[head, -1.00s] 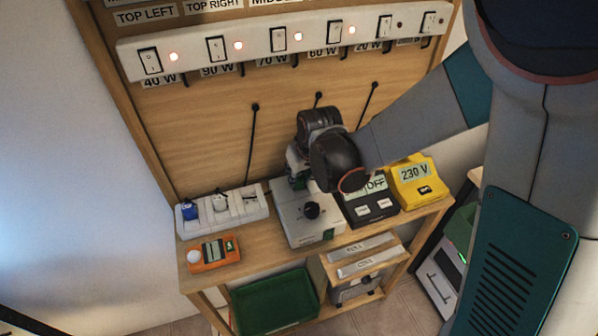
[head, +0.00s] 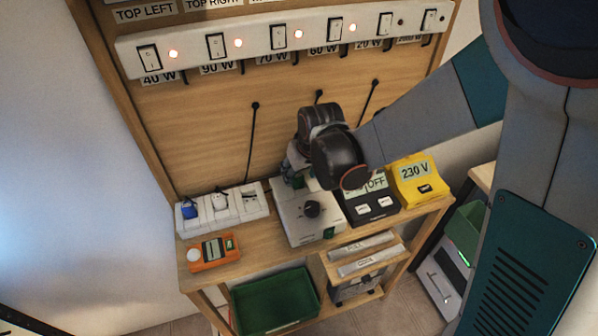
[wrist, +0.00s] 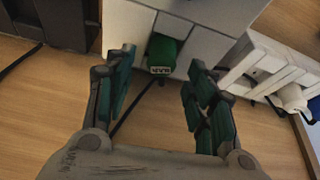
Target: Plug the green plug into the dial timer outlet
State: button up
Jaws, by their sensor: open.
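The dial timer (head: 303,219) is a light grey box with a black knob, standing on the bench in the head view. The green plug (wrist: 161,52) is at the edge of this grey box in the wrist view, with a dark cable below it. I cannot tell how deep it sits in the outlet. My gripper (head: 294,172) is behind the timer, partly hidden by my wrist. In the wrist view my gripper (wrist: 160,75) is open, with one teal finger on each side of the plug and a gap to both.
A white socket strip (head: 245,206) with a blue and a white plug lies left of the timer. A black switch box (head: 372,211) and yellow 230 V meter (head: 417,183) stand to the right. An orange meter (head: 212,254) lies front left. A green bin (head: 275,301) is below.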

jog(key=a+v, duration=0.1)
jog(key=v, duration=0.5)
jog(key=shift+s+d+r, duration=0.25)
jog(key=shift+d+r, duration=0.05)
jog(key=shift+d, duration=0.25)
jog(key=s+d+r+m+t+b, duration=0.1)
jog(key=s+d+r+m+b, duration=0.1)
jog(key=s+d, duration=0.5)
jog(key=s+d+r+m+t+h+b, duration=0.1)
jog(key=s+d+r+m+t+b, duration=0.1)
jog(key=s+d, duration=0.6)
jog(key=s+r+b, duration=0.1)
jog(key=s, duration=0.1)
jog(key=shift+s+h, duration=0.3)
